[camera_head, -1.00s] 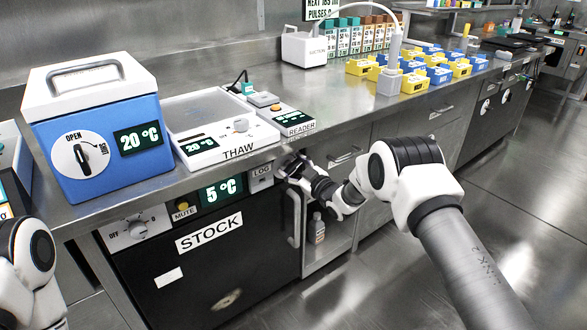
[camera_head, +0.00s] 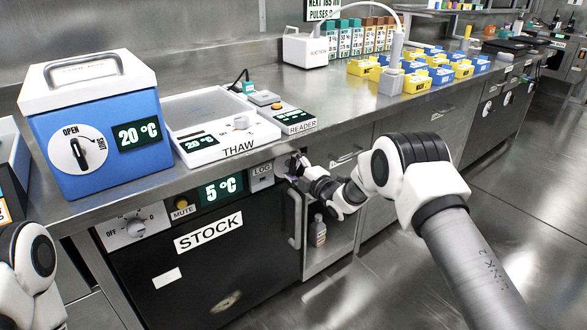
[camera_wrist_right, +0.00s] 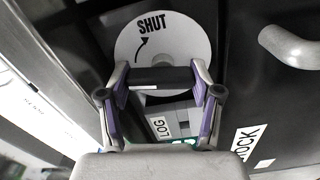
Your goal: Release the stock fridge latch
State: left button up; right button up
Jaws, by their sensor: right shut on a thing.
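The stock fridge (camera_head: 230,270) is a black front with a STOCK label under the bench at the left. Its latch is a white dial (camera_wrist_right: 180,50) in the right wrist view, marked SHUT with a curved arrow, with a dark bar (camera_wrist_right: 165,77) across it. My right gripper (camera_wrist_right: 163,84) has its two fingers on either side of the dark bar and is shut on it. In the head view my right gripper (camera_head: 297,166) is at the fridge's upper right corner, hiding the latch. The fridge door looks closed. My left gripper is out of view.
A LOG box (camera_head: 262,177) sits just left of my right gripper. The fridge's vertical handle (camera_head: 295,220) is below it. A bottle (camera_head: 317,230) stands in the open shelf space to the right. The bench edge runs closely above.

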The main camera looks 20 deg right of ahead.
jog(key=shift+a+f+n, duration=0.1)
jog(key=shift+n, duration=1)
jog(key=o, duration=1.2)
jog(key=shift+c, duration=0.2)
jog(key=v, duration=1.2)
